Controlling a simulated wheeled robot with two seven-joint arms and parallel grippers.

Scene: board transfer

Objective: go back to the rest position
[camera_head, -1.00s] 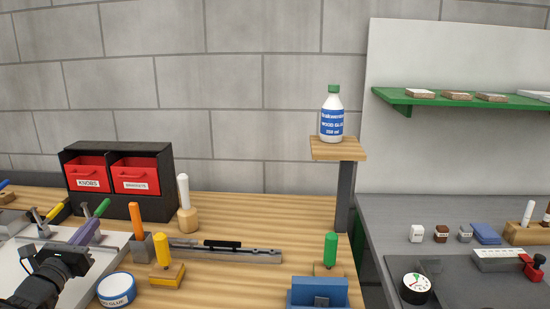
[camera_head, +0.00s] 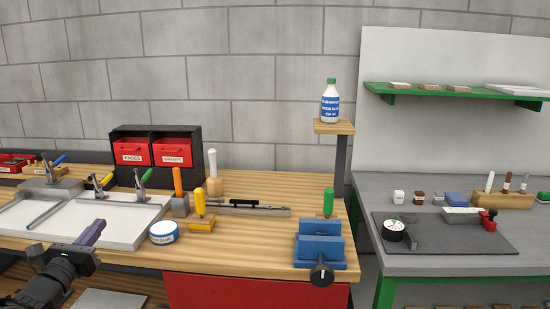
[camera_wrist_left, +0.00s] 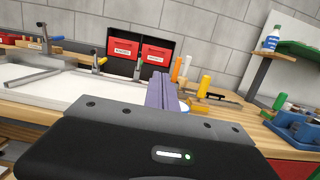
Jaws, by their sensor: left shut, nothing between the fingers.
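My left gripper (camera_head: 88,236) is in the lower left of the head view, in front of the wooden bench's front edge. Its purple fingers are shut with nothing between them and point up and to the right. In the left wrist view the shut fingers (camera_wrist_left: 160,92) stand up in the middle, with the bench behind them. My right gripper is not in view.
The wooden bench (camera_head: 290,188) carries a white board fixture (camera_head: 110,228), a round tin (camera_head: 164,232), a blue vise (camera_head: 320,250) and red bins (camera_head: 172,152). A glue bottle (camera_head: 330,102) stands on a raised shelf. A grey table (camera_head: 440,266) is at right.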

